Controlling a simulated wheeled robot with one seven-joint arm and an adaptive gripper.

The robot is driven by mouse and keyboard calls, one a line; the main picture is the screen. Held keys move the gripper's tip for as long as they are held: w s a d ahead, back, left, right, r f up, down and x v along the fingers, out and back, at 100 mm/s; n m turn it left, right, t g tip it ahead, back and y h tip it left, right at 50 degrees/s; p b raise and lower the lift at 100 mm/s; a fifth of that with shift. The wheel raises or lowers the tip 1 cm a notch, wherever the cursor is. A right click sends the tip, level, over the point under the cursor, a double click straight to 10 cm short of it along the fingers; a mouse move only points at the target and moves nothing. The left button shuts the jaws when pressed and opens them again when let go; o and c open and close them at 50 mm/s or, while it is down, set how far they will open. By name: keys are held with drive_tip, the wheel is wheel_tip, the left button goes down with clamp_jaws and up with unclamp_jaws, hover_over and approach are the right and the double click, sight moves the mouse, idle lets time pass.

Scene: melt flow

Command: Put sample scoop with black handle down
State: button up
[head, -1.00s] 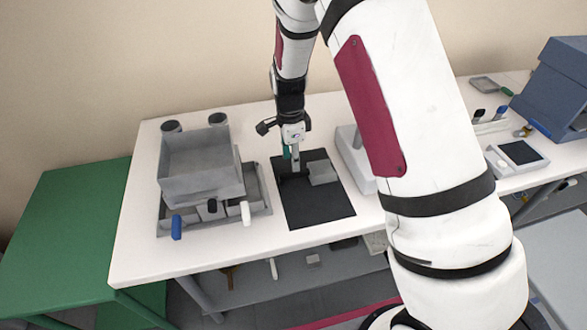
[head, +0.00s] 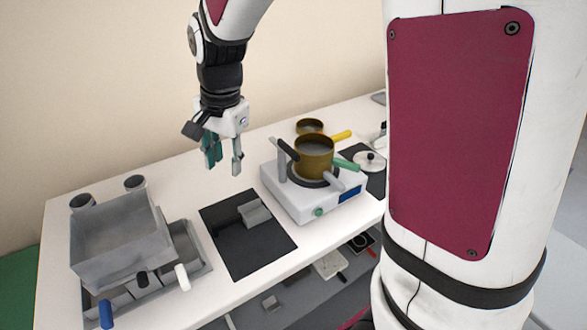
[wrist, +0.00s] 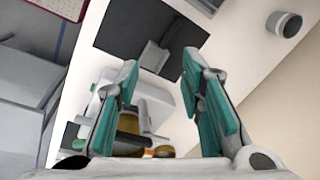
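A grey sample scoop (head: 255,213) lies on the black mat (head: 262,252). A dark handle seems to run to its left, hard to tell against the mat. In the wrist view the scoop (wrist: 153,57) rests on the same mat (wrist: 120,35), beyond the fingertips. My gripper (head: 225,160) is above the table behind the mat, clear of the scoop. Its two teal-padded fingers are apart with nothing between them, as the wrist view also shows (wrist: 162,62).
Left of the mat stands a grey bin (head: 120,240) over a tray with blue, black and white handles. Right of it is a white hot plate (head: 310,205) with a brass pot (head: 313,160). Two dark cups stand at the back left.

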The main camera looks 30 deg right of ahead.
drive_tip(key=s+d+r+n+t, duration=0.1)
drive_tip(key=s+r+n, duration=0.4)
drive_tip(key=s, duration=0.5)
drive_tip(key=s+d+r+n+t, duration=0.2)
drive_tip(key=s+r+n, duration=0.3)
drive_tip(key=s, duration=0.6)
drive_tip(key=shift+n+h, duration=0.3)
drive_tip(key=shift+n, duration=0.6)
